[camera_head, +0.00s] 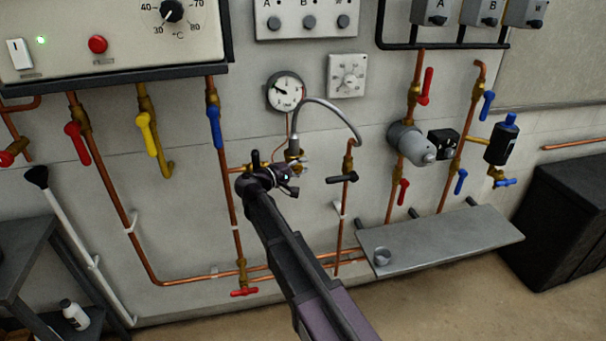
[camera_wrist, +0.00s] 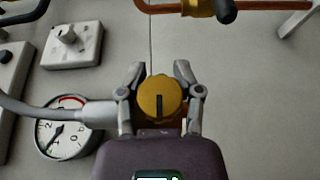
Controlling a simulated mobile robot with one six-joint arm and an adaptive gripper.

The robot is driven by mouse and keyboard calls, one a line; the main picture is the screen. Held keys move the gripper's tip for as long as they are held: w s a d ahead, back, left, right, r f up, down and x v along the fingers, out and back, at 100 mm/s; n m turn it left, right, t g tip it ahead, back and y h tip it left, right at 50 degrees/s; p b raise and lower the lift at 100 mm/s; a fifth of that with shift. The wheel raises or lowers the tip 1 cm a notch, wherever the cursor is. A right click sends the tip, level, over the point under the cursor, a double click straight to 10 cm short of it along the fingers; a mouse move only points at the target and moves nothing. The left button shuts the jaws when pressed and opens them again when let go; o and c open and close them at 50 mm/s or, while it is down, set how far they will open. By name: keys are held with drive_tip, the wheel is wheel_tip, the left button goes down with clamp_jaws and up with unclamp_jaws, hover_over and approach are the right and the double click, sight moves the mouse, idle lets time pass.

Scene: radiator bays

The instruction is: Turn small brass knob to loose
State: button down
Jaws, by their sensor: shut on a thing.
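The small brass knob (camera_wrist: 160,97) shows in the middle of the wrist view as a round, ridged brass disc with a dark line across its face. My gripper (camera_wrist: 160,88) has one finger on each side of it and is shut on the knob. The dark line runs up and down in that view. In the head view my gripper (camera_head: 277,178) is at the brass fittings under the pressure gauge, and it hides the knob there.
A grey flexible hose (camera_head: 335,106) arcs beside my gripper to a black-handled valve (camera_head: 342,179). The pressure gauge (camera_head: 285,91) and a white dial plate (camera_head: 347,75) are above. A blue-handled valve (camera_head: 214,127) is on the left. A grey shelf (camera_head: 450,240) juts out lower right.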

drive_tip(key=shift+h, duration=0.3)
drive_tip(key=c, duration=0.6)
unclamp_jaws()
drive_tip(key=shift+s+a, duration=0.15)
drive_tip(key=shift+a, duration=0.05)
drive_tip(key=v, duration=1.1)
drive_tip(key=shift+s+a, duration=0.2)
drive_tip(key=shift+s, duration=0.1)
